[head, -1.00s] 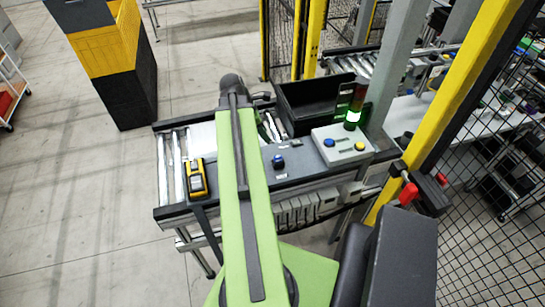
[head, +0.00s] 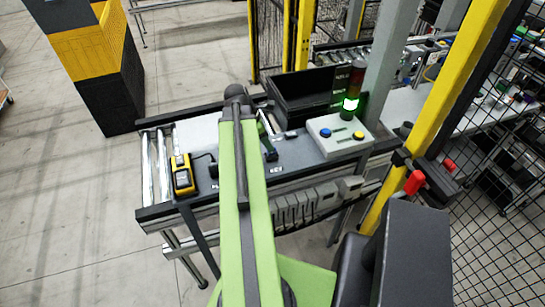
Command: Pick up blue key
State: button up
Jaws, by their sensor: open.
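The blue key, seen earlier just above a small white label (head: 277,170) on the dark panel (head: 210,172), does not show clearly now. A dark part, which looks like a finger of my gripper (head: 268,148), sticks out to the right of my green arm and covers that spot. The rest of the gripper is hidden behind the arm. The jaws look open, and I cannot tell whether they touch the key.
A yellow handheld device (head: 182,176) stands at the panel's left. A grey button box (head: 340,134) with blue and yellow buttons and a black bin (head: 300,97) are at the right. A lit green stack light (head: 350,104) and yellow fence post (head: 440,120) stand close by.

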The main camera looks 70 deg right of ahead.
jog(key=b+x, duration=0.5)
jog(key=shift+s+a+f, duration=0.1)
jog(key=shift+a+f, duration=0.05)
grip_shut()
